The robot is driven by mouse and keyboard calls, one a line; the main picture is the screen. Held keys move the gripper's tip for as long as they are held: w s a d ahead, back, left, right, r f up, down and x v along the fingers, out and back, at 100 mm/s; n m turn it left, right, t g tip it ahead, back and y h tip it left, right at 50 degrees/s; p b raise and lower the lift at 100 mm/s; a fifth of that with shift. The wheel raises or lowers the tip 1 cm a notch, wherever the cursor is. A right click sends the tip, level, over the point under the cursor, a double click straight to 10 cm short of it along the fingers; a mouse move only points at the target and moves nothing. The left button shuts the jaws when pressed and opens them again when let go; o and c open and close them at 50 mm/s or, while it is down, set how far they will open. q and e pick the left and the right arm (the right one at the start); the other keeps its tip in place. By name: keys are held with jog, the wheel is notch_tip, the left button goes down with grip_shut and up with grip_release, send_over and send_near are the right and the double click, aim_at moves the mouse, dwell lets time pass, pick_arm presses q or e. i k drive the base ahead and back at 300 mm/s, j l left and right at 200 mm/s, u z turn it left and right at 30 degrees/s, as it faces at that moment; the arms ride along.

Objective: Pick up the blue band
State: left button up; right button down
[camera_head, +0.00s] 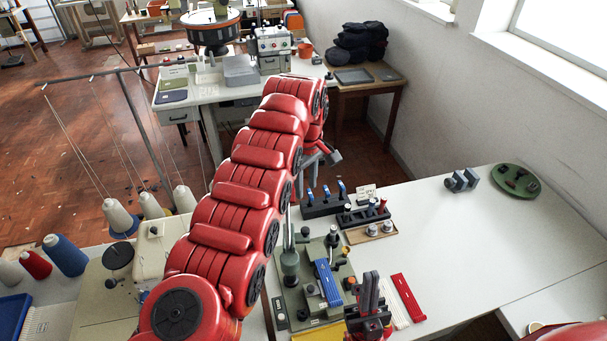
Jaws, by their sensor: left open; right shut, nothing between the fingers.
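The blue band (327,283), a short strip, lies on the green-grey buttonhole station (297,306) at the lower middle. My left arm reaches from the bottom left up across the picture. Its gripper (323,162) is open behind the station's far end, partly hidden by the arm. My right gripper (370,290) points up at the bottom, just right of the blue band. It is shut and empty, and I cannot tell whether it touches anything. A red band (408,298) lies on the table to its right.
Blue-topped clamps (325,200) and a small tray (372,232) stand behind the station. A grey block (461,181) and a green dish (515,181) stand at the far right. Thread cones (118,216) stand left. The right part of the table (480,250) is clear.

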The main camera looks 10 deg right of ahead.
aim_at(334, 298)
jog(key=k, duration=1)
